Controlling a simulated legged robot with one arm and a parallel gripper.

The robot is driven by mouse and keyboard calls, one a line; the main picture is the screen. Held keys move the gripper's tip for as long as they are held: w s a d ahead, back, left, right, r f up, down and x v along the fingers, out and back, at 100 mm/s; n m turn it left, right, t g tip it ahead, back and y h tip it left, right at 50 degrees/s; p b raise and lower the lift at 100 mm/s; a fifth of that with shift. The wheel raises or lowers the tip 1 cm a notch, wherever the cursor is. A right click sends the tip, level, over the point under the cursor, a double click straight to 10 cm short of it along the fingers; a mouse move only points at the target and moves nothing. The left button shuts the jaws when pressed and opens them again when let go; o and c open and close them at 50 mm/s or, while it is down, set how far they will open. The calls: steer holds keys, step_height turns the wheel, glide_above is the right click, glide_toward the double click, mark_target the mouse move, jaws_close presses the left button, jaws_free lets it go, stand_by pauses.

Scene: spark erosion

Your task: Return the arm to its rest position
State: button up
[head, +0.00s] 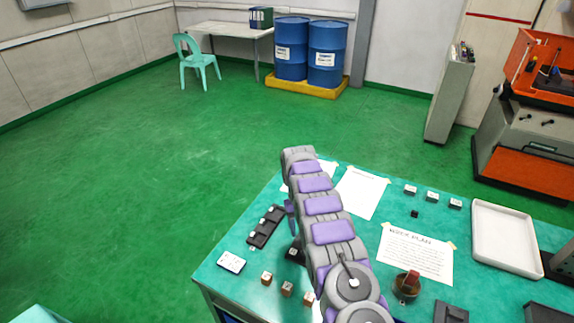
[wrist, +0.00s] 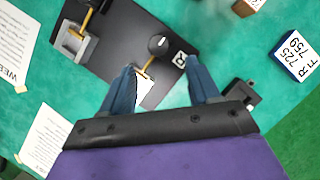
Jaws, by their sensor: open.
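My arm (head: 323,205) stretches out over the teal table (head: 225,289) in the head view. My gripper is mostly hidden behind the arm there. In the wrist view my gripper (wrist: 162,82) has its two blue fingers apart. Between and beyond them are a dark plate (wrist: 112,22) and a black round knob (wrist: 158,43) on a brass-coloured stem. A pale patch shows between the fingers, and I cannot tell what it is. I see nothing clamped by the fingers, and cannot tell whether they touch the plate.
A dark slotted holder (head: 265,227), small cubes (head: 287,289), paper sheets (head: 415,256), a brown-topped cup (head: 406,286) and a white tray (head: 504,237) crowd the table around my arm. Blue drums (head: 291,48) stand far back. The green floor (head: 130,180) at left is clear.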

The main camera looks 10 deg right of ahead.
steer(key=s+d+r+m+t+b, duration=0.1)
steer(key=s+r, duration=0.8)
steer(key=r, duration=0.3)
steer(key=s+d+r+b, duration=0.1)
steer(key=s+r, duration=0.7)
steer(key=r, duration=0.4)
steer(key=s+a+m+t+y+b, duration=0.1)
steer(key=s, duration=3)
steer(key=shift+s+a+t, duration=0.15)
steer(key=shift+s+t, duration=0.15)
steer(key=shift+s, duration=0.1)
